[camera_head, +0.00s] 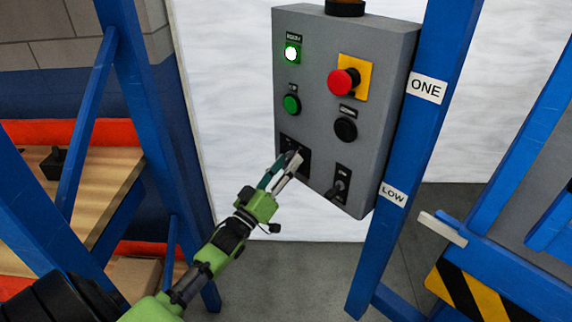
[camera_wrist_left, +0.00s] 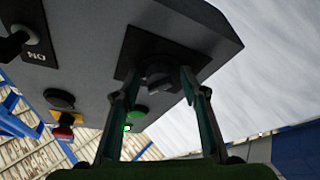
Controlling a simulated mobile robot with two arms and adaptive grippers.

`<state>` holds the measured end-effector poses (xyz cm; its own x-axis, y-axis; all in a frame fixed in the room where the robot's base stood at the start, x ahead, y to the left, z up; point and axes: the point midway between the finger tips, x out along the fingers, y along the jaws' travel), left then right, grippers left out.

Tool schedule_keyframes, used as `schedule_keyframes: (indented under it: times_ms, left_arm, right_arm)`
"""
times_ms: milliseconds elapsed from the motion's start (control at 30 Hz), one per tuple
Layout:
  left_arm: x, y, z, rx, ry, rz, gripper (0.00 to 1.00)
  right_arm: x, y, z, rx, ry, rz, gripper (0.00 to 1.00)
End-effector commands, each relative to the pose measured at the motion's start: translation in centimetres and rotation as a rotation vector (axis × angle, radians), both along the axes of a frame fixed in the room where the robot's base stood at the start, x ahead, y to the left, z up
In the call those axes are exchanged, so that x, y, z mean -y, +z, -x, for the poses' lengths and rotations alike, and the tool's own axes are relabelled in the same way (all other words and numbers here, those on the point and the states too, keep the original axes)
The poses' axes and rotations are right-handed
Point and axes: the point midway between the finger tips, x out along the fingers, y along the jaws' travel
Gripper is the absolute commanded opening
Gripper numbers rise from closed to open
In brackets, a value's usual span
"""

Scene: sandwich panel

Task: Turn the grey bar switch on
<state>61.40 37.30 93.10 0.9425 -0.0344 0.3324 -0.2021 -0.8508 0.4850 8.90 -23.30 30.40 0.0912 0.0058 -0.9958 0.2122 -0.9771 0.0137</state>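The grey control box (camera_head: 318,75) has a dark bar-shaped rotary switch (camera_wrist_left: 158,76) on a black square plate at its lower left corner. In the head view the black plate (camera_head: 303,166) is partly hidden by my left gripper (camera_head: 290,160), and the switch's position is hard to tell. My left gripper also shows in the wrist view (camera_wrist_left: 158,82). It is open, with one fingertip on each side of the switch; I cannot tell whether they touch it. A second switch (camera_head: 338,189) with a dark lever sits at the lower right of the box. My right gripper is not in view.
Above are a lit green lamp (camera_head: 292,53), a green button (camera_head: 291,103), a red mushroom button (camera_head: 342,82) on a yellow plate, and a black button (camera_head: 345,130). A blue post (camera_head: 408,140) stands right beside the box. Wooden shelves (camera_head: 98,185) are at left.

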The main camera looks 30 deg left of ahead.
Motion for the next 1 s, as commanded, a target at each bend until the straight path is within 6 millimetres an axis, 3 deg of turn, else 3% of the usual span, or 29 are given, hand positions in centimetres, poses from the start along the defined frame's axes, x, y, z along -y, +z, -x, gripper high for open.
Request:
schedule_keyframes:
  times_ms: [433,800,1000]
  left_arm:
    - [0.0,-0.4,0.9,-0.001,0.000,0.003,0.42]
    - [-0.3,-2.9,7.9,-0.004,-0.001,0.002,0.42]
    - [-0.4,-3.8,10.5,-0.001,0.000,0.002,0.42]
  right_arm:
    - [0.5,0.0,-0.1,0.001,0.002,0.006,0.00]
    - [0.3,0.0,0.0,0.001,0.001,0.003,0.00]
    - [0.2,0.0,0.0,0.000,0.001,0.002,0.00]
